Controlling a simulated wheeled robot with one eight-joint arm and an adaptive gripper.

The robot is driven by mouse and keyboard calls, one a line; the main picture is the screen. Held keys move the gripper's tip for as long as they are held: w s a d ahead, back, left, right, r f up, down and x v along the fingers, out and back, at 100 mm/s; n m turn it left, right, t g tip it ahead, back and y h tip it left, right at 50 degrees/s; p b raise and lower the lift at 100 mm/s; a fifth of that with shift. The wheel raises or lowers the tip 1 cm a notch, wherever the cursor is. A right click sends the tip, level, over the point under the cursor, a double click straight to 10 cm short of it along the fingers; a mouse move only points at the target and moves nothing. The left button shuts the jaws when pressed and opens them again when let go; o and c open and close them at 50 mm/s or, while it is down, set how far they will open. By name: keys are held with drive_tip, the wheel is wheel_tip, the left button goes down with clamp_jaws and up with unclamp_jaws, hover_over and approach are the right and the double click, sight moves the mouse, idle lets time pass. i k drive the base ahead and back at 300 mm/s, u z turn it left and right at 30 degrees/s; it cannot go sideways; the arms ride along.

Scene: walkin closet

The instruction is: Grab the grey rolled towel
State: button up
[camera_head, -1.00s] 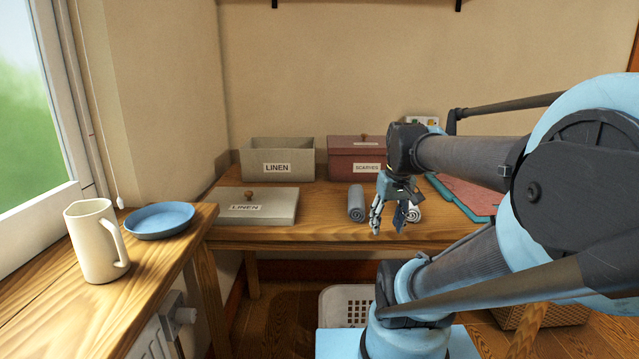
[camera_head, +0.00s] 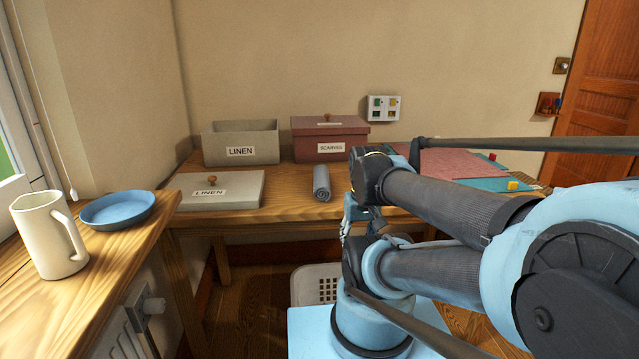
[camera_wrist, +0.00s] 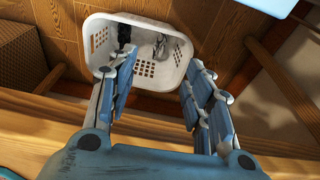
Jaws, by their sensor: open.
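The grey rolled towel (camera_head: 321,182) lies on the wooden table, its rolled end facing the front edge. It is in front of the red scarves box. My gripper (camera_head: 346,233) is to the right of the towel and lower in the picture, near the table's front edge, apart from it and partly hidden by my arm. In the wrist view my gripper (camera_wrist: 163,72) is open, with nothing between its fingers. That view looks down past the table edge to the floor; the towel does not show there.
A white perforated basket (camera_head: 308,287) stands on the floor below; in the wrist view (camera_wrist: 178,73) it holds dark and grey items. A grey linen box (camera_head: 216,148), its lid (camera_head: 237,188) and the scarves box (camera_head: 306,152) stand near the towel. Folded cloths (camera_head: 462,163) lie right.

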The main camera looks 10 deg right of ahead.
sight(321, 186)
drive_tip(key=z, duration=1.05)
drive_tip(key=k, duration=0.45)
drive_tip(key=u, duration=1.05)
